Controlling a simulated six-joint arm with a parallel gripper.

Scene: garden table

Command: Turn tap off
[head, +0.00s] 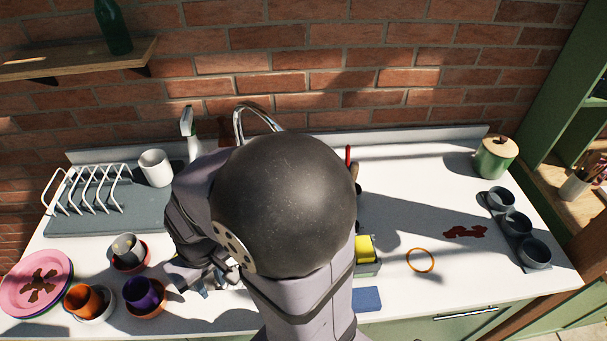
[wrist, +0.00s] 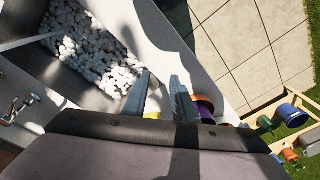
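The tap's chrome curved spout (head: 240,118) rises at the back of the counter in the head view, partly hidden behind my arm. Chrome tap fittings (wrist: 18,110) show at the left edge of the wrist view, and a pale bar, perhaps the spout, reaches over the sink (wrist: 105,97). I cannot tell the handle's position or whether water runs. My gripper (wrist: 160,77) is open and empty, at the sink's edge and away from the tap. In the head view my gripper (head: 203,288) is largely hidden by my arm, near the cups at the front.
Orange (head: 83,300) and purple (head: 143,292) cups stand front left, with pink plates (head: 37,284) beside them. A white dish rack (head: 93,190), a white mug (head: 156,168) and a spray bottle (head: 188,130) stand behind. A yellow sponge (head: 365,248) sits right of my arm.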

